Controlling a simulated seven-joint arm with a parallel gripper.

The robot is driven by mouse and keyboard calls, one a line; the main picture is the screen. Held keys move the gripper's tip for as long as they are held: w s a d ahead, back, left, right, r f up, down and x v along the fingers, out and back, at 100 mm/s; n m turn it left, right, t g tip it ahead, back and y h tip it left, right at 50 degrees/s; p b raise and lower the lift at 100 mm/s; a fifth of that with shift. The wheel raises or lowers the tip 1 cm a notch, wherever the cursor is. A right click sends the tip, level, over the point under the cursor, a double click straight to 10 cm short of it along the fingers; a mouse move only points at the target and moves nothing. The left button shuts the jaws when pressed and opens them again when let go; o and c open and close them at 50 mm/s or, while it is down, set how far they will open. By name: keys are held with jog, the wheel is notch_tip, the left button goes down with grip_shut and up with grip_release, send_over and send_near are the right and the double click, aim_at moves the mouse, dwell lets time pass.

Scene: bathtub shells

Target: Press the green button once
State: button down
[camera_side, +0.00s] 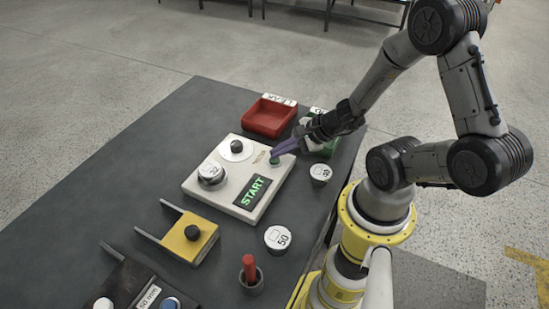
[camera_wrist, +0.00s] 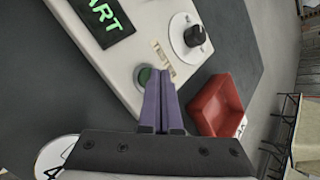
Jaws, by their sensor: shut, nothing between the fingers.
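The green button (camera_side: 274,160) sits near the right corner of a white control box (camera_side: 222,193) in the side view. It also shows in the wrist view (camera_wrist: 144,75), partly hidden behind my purple fingers. My gripper (camera_side: 276,152) is shut and empty, with its fingertips at the button. I cannot tell whether the tips touch it. The box's dark display (camera_side: 252,192) reads START in green letters.
The box also carries a black knob on a white dial (camera_side: 237,149) and a round silver-white piece (camera_side: 211,174). A red tray (camera_side: 268,117) and a green tray (camera_side: 326,147) stand behind. A yellow block (camera_side: 190,236) and a red peg (camera_side: 249,268) stand in front.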

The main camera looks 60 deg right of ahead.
aim_at(279, 159)
jog(key=shift+f, duration=0.2)
dwell(0.4)
jog(key=shift+r, duration=0.85)
jog(key=shift+r, duration=0.1)
jog(key=shift+r, duration=2.4)
